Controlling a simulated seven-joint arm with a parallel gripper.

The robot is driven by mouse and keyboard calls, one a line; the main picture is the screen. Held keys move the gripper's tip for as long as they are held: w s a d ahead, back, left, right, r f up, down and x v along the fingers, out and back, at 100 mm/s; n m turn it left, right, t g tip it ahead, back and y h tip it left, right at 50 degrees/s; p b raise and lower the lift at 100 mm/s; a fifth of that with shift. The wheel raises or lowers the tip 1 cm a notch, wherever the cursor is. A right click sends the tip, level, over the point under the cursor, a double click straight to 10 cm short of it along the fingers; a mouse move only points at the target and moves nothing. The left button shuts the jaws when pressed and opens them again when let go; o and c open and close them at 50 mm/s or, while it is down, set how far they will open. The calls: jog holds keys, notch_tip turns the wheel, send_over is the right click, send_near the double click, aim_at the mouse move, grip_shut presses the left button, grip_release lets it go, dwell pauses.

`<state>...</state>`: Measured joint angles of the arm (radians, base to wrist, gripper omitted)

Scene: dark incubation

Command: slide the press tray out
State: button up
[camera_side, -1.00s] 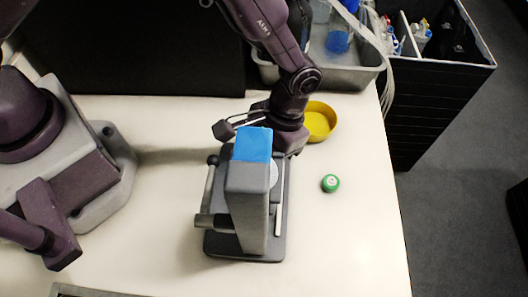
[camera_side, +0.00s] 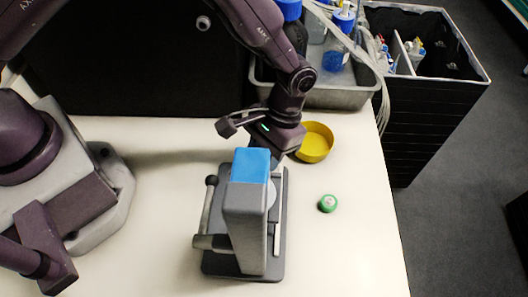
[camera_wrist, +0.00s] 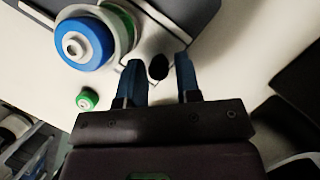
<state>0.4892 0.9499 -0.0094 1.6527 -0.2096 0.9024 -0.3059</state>
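The press (camera_side: 246,225) stands on the bench in the side view, a grey column with a blue top on a dark base plate. A pale disc shows partly beside its column. In the wrist view, the press's round blue part (camera_wrist: 84,44) lies at upper left over green and pale round parts. A small black knob (camera_wrist: 158,68) lies between my fingertips at the edge of the grey body; I cannot tell if it belongs to the tray. My gripper (camera_wrist: 161,75) is open, with a gap beside the knob. In the side view its fingertips are hidden behind the press.
A green cap (camera_side: 328,203) lies right of the press. A yellow bowl (camera_side: 314,143) stands close behind my gripper. A grey tub (camera_side: 345,96) with bottles and tubing is at the back. The bench's front right is clear up to its edge.

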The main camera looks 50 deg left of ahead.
jog(key=v, duration=1.3)
jog(key=shift+f, duration=0.1)
jog(key=s+a+r+t, duration=1)
jog(key=s+a+r, duration=0.7)
jog(key=a+r, duration=0.2)
jog(key=shift+a, duration=0.9)
jog(key=shift+s, duration=0.15)
